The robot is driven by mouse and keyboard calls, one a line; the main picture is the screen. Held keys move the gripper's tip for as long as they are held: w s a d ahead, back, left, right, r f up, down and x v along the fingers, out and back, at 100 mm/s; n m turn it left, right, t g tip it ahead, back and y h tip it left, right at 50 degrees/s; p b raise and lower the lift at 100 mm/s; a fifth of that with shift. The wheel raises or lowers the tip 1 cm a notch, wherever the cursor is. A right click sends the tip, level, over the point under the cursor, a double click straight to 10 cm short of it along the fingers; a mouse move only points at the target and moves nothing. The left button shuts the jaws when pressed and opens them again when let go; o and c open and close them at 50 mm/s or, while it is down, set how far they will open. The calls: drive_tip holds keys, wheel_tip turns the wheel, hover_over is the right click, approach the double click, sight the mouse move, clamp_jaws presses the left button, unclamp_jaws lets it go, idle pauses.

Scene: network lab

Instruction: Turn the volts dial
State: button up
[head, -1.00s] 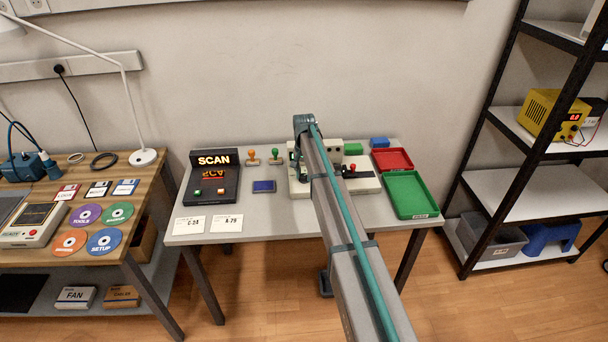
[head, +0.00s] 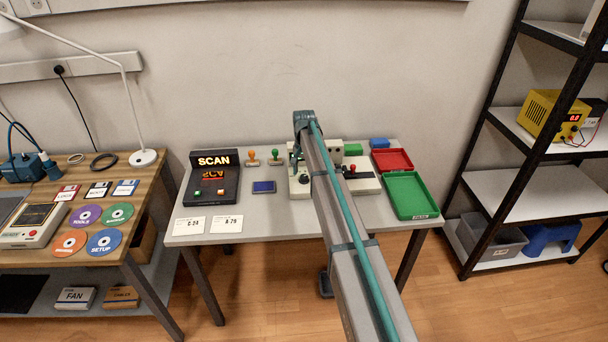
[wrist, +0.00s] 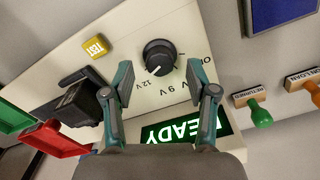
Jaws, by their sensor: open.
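The volts dial (wrist: 160,57) is a round black knob on a cream tester panel (wrist: 110,50) in the wrist view. Its white mark points down in the picture, roughly toward the printed 12 V; the exact setting is hard to tell. Labels 9 V and a partly hidden OFF are printed around it. My gripper (wrist: 160,77) is open, with one fingertip to each side and slightly below the dial. I see no clear contact. In the head view my arm hides the dial, but part of the tester (head: 299,186) shows.
A green READY display (wrist: 184,132) lies below the dial, partly behind my fingers. A yellow TEST button (wrist: 95,47) and black block (wrist: 78,103) sit to the left. Stamps (wrist: 256,112) stand to the right. Red (head: 392,160) and green (head: 411,194) trays lie right of the tester.

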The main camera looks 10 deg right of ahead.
sight(304, 176)
wheel_tip(304, 176, up, 10)
drive_tip(key=shift+r, duration=0.15)
idle(0.5)
